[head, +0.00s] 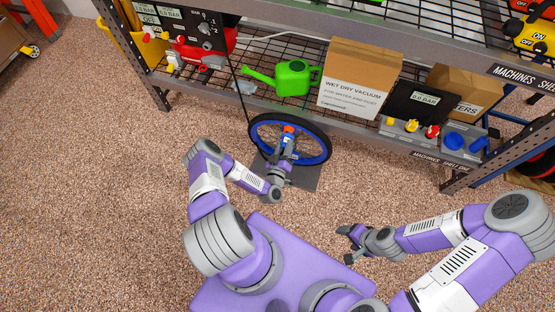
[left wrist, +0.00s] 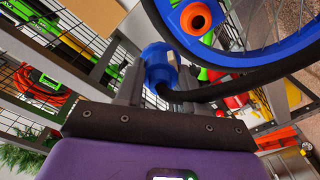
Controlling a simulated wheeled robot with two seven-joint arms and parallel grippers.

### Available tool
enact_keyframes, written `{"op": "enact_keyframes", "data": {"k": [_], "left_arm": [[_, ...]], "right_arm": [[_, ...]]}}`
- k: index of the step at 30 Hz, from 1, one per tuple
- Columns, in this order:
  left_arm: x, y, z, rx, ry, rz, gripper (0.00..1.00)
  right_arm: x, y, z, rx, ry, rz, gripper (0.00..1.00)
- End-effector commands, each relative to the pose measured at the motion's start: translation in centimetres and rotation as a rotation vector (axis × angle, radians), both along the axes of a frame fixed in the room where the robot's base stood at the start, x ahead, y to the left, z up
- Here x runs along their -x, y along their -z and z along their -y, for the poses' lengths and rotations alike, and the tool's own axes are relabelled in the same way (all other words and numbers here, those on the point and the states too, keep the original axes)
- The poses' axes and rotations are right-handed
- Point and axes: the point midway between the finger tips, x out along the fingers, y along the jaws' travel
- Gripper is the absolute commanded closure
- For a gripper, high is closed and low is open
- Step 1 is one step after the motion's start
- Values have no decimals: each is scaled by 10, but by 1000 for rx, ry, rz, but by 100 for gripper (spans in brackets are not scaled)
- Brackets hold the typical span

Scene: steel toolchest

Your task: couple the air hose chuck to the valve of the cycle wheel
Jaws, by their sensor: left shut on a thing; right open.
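The cycle wheel, with a black tyre and blue rim (head: 318,158), stands beside the shelf on a grey plate (head: 305,183). Its orange hub (head: 288,129) shows in the head view, and its rim and hub (left wrist: 195,18) fill the upper right of the left wrist view. My left gripper (head: 285,147) is at the wheel, shut on the blue air hose chuck (left wrist: 158,68). A black hose (left wrist: 245,84) runs right from the chuck, close to the wheel. I cannot make out the valve, or whether the chuck touches it. My right gripper (head: 350,243) is open and empty above the carpet.
The steel shelf (head: 270,108) behind the wheel holds a green watering can (head: 290,77), a wet dry vacuum box (head: 358,78) and a red compressor (head: 210,50). A black hose hangs down (head: 240,88) left of the wheel. The carpet to the left is clear.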

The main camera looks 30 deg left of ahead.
Motion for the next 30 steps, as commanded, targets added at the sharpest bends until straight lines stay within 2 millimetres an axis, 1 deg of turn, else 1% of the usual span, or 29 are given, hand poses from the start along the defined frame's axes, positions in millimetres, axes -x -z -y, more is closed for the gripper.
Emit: {"op": "enact_keyframes", "data": {"k": [1,3,6,8,11,20,26,30], "left_arm": [[8,21,-3,-34,3,-11,100],[18,40,-7,-71,15,-20,100],[27,58,-9,-106,31,-28,100],[31,63,-10,-118,39,-31,100],[33,66,-10,-127,45,-33,100],[33,66,-10,-126,44,-33,100],[37,66,-9,-128,45,-35,100],[27,68,-12,-129,44,-35,100]], "right_arm": [[0,2,0,0,0,0,31],[0,3,0,0,0,0,31],[0,4,0,0,0,0,31],[0,4,0,0,0,0,31],[0,4,0,0,0,0,31],[0,4,0,0,0,0,31],[0,3,0,0,0,0,31],[0,8,0,0,0,0,31]]}}
